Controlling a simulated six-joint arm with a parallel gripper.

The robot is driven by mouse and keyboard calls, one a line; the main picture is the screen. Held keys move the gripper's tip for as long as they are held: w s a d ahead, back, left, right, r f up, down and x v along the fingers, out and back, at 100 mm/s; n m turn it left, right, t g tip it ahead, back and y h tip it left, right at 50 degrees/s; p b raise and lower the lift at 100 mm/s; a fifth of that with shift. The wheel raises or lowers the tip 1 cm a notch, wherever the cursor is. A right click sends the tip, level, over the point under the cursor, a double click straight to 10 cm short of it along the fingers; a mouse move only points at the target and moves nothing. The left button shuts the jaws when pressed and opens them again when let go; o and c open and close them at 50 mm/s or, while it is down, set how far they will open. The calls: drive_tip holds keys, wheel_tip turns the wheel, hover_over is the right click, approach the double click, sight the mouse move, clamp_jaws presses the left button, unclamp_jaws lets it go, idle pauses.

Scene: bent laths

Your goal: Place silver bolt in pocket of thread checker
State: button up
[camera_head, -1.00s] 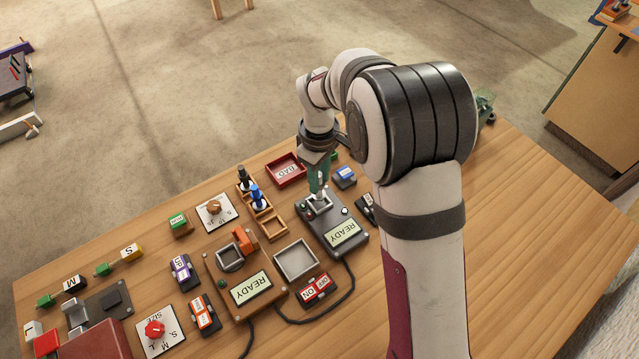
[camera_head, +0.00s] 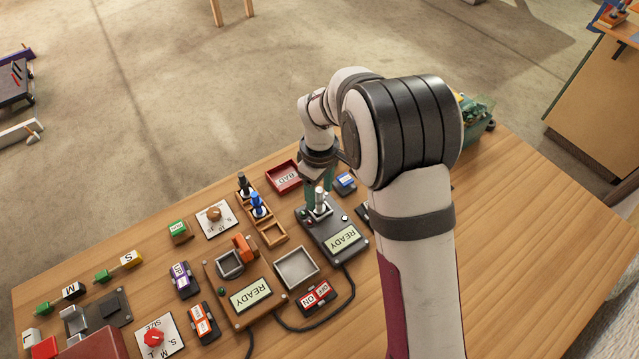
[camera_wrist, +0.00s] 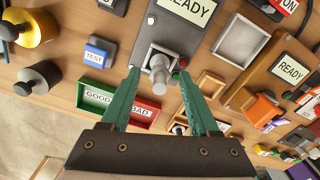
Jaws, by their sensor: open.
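The silver bolt (camera_head: 321,199) stands upright in the square pocket of the thread checker (camera_head: 331,233), a dark grey box with a READY display. In the wrist view the silver bolt (camera_wrist: 157,68) shows head-on in the pocket of the thread checker (camera_wrist: 186,43). My gripper (camera_head: 322,187) is just above and behind the bolt in the head view. In the wrist view my gripper (camera_wrist: 160,82) has its green fingers spread apart, one on each side of the bolt, with clear gaps. Nothing is between the fingers in their grip.
A blue TEST button (camera_head: 345,182) and a red BAD tray (camera_head: 282,176) sit close to the checker. A wooden rack (camera_head: 273,234) with dark and blue bolts stands left. An empty grey tray (camera_head: 297,268) and a second READY device (camera_head: 249,294) are nearer.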

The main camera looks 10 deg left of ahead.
wheel_tip(320, 180, up, 11)
drive_tip(key=s+d+r+m, duration=0.5)
drive_tip(key=s+d, duration=0.1)
drive_tip(key=d, duration=0.1)
drive_tip(key=s+d+f+m+y, duration=0.1)
drive_tip(key=s+d+m, duration=0.2)
drive_tip(key=s+m, duration=0.3)
drive_tip(key=s+d+m, duration=0.4)
drive_tip(key=s+m, duration=0.3)
drive_tip(key=s, duration=0.7)
drive_tip(key=shift+s+d+f+y, duration=0.2)
drive_tip(key=shift+d+f+y, duration=0.05)
drive_tip(key=shift+f+y, duration=0.15)
